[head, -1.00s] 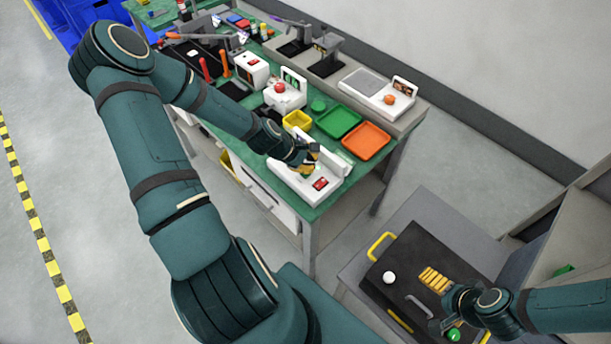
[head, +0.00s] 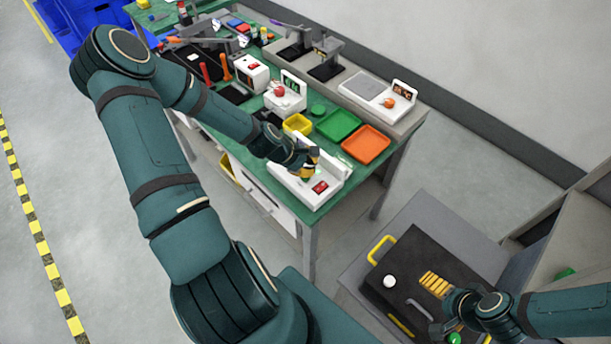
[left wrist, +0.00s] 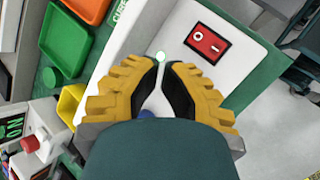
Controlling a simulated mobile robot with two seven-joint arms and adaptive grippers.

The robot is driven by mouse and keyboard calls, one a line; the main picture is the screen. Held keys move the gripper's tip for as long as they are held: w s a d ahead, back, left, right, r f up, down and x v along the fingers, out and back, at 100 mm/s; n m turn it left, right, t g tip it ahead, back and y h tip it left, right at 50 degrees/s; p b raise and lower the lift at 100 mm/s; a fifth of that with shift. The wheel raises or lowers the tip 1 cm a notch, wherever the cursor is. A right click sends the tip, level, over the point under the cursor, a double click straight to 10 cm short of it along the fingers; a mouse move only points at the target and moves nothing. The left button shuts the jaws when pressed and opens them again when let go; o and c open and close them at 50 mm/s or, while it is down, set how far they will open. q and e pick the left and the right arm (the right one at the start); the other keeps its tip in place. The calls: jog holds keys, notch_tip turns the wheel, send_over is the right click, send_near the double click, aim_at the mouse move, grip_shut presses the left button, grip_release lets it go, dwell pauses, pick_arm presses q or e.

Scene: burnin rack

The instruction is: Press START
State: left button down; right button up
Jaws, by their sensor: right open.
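A white device (head: 286,182) with a red rocker switch (head: 320,188) stands at the front of the green bench. It also fills much of the left wrist view, with the red switch (left wrist: 207,43) at upper right. A small pale round button (left wrist: 160,57) shows just beyond my left fingertips; no START label is readable. My left gripper (head: 306,176) points down over this device, its yellow and black fingertips close together and nothing visibly held. Contact with the button cannot be told. My right gripper (head: 458,332) is open at lower right, near a green round thing (head: 454,339).
A green tray (head: 338,125), an orange tray (head: 366,145) and a yellow bin (head: 297,124) lie behind the device. A white unit with a red button (head: 279,90) stands further back. A black case (head: 410,265) with a white knob lies on the grey surface at lower right.

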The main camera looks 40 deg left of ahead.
dwell(0.4)
pick_arm(q)
jog(key=shift+f, duration=0.45)
jog(key=shift+f+b, duration=0.55)
dwell(0.6)
jog(key=shift+r, duration=0.1)
jog(key=shift+r+p, duration=0.9)
notch_tip(320, 180, up, 5)
jog(key=p, duration=0.4)
dwell(0.9)
